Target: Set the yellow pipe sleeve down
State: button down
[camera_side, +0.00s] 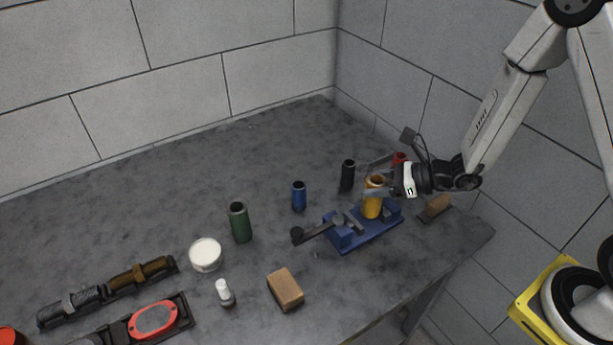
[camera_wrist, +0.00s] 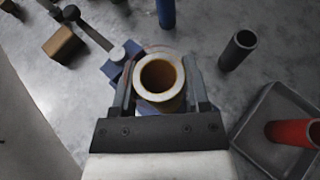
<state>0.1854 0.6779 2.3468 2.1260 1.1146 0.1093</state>
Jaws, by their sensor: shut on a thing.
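The yellow pipe sleeve (camera_side: 372,199) stands upright at the blue clamp fixture (camera_side: 362,236), in the side view. In the wrist view the sleeve (camera_wrist: 160,78) is seen from above, its open round end between my two fingers. My gripper (camera_side: 378,189) is shut on the sleeve near its upper part. Part of the blue fixture (camera_wrist: 118,65) shows behind the sleeve in the wrist view. The sleeve's lower end is hidden in the wrist view, and I cannot tell whether it bears on the fixture.
A black sleeve (camera_side: 347,175), a blue sleeve (camera_side: 299,196) and a green sleeve (camera_side: 240,222) stand nearby. A red sleeve (camera_wrist: 292,133) is over a grey tray (camera_wrist: 257,148). The fixture's dark lever (camera_side: 318,232) reaches left. A brown block (camera_side: 285,289) lies in front.

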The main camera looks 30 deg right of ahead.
jog(key=shift+f, duration=1.05)
jog(key=shift+f, duration=0.1)
jog(key=shift+c, duration=0.3)
grip_release()
jog(key=v, duration=1.2)
jog(key=shift+a, duration=0.15)
